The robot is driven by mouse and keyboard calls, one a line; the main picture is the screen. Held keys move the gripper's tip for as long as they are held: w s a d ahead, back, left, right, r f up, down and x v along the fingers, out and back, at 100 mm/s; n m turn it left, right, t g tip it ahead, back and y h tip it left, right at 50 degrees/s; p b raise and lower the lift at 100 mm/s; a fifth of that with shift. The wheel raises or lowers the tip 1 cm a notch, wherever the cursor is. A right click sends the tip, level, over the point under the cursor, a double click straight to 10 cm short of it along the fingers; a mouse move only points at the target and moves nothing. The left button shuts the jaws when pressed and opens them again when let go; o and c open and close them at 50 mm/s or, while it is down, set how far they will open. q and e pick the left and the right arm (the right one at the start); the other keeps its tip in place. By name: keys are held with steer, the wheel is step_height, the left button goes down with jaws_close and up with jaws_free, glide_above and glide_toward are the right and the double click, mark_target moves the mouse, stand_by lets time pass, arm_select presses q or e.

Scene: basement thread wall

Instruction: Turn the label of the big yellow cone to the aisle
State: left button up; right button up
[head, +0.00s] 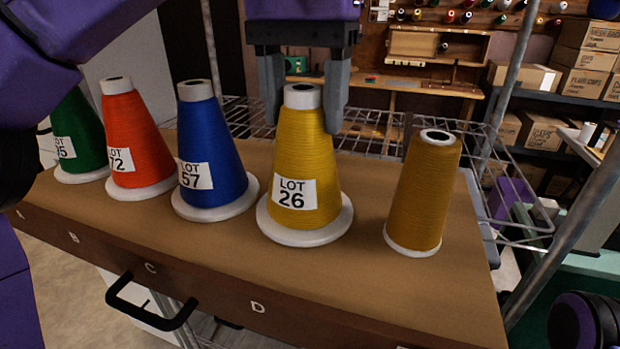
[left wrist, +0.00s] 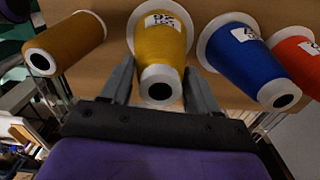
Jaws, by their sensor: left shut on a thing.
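The big yellow cone (head: 308,160) stands upright on its wide white base on the brown shelf board (head: 390,285). Its white "LOT 26" label (head: 294,193) faces the lettered front edge, slightly left of the cone's middle in the head view. My left gripper (head: 303,112) comes down from above and is shut on the big yellow cone near its top, one finger on each side. The left wrist view shows the cone (left wrist: 160,50) between the fingers, with part of its label (left wrist: 163,21) visible. My right gripper is not seen.
A smaller ochre cone (head: 423,190) without a visible label stands to the right. Blue (head: 212,150), orange-red (head: 135,140) and green (head: 78,135) labelled cones stand in a row to the left. A wire rack (head: 375,130) lies behind. A black handle (head: 150,305) juts out in front.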

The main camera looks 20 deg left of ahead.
arm_select(q)
steer(key=shift+f+b, duration=0.15)
steer(key=shift+b, duration=0.15)
stand_by(0.5)
steer(key=o, duration=1.1)
